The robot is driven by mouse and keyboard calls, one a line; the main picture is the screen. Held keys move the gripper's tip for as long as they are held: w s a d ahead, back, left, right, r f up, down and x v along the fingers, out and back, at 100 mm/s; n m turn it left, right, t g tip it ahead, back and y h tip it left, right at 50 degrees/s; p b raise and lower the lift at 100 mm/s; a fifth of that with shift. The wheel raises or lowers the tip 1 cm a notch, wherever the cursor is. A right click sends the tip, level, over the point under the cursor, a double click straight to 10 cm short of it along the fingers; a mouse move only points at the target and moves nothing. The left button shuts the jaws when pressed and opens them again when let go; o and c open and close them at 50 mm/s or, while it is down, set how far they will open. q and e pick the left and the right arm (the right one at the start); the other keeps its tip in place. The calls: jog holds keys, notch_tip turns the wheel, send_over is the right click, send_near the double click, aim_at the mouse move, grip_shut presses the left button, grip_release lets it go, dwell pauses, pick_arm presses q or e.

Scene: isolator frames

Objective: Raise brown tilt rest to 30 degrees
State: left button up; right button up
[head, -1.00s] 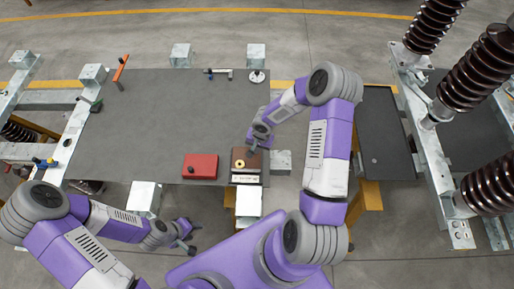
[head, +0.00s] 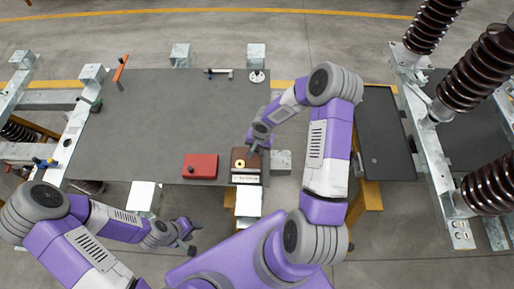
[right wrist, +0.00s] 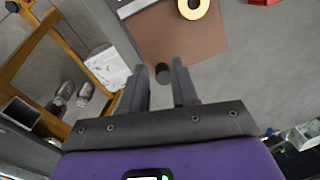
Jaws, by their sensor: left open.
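The brown tilt rest (head: 240,155) sits at the front edge of the grey table, right of the red block, with a yellow ring (head: 240,163) on it. In the right wrist view its brown plate (right wrist: 175,35) lies just beyond my right gripper (right wrist: 160,75). That gripper's fingers are apart, with a small dark round knob (right wrist: 162,73) near the plate's edge showing between the tips; I see no contact. In the head view my right gripper (head: 254,148) is at the rest's far right corner. My left gripper (head: 190,241) is open and empty, in front of the table.
A red block (head: 201,166) lies left of the rest. An orange-handled tool (head: 121,68) and small metal parts (head: 218,72) lie along the far side of the grey table (head: 165,115). Its middle is clear. Tall brown insulators (head: 487,75) stand at the right.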

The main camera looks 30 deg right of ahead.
jog(key=shift+o, duration=1.4)
jog(key=shift+r, duration=0.1)
notch_tip(320, 180, up, 7)
jog(key=shift+s+d+r+p, duration=0.15)
jog(key=shift+s+d+p, duration=0.15)
jog(key=shift+s+p, duration=0.05)
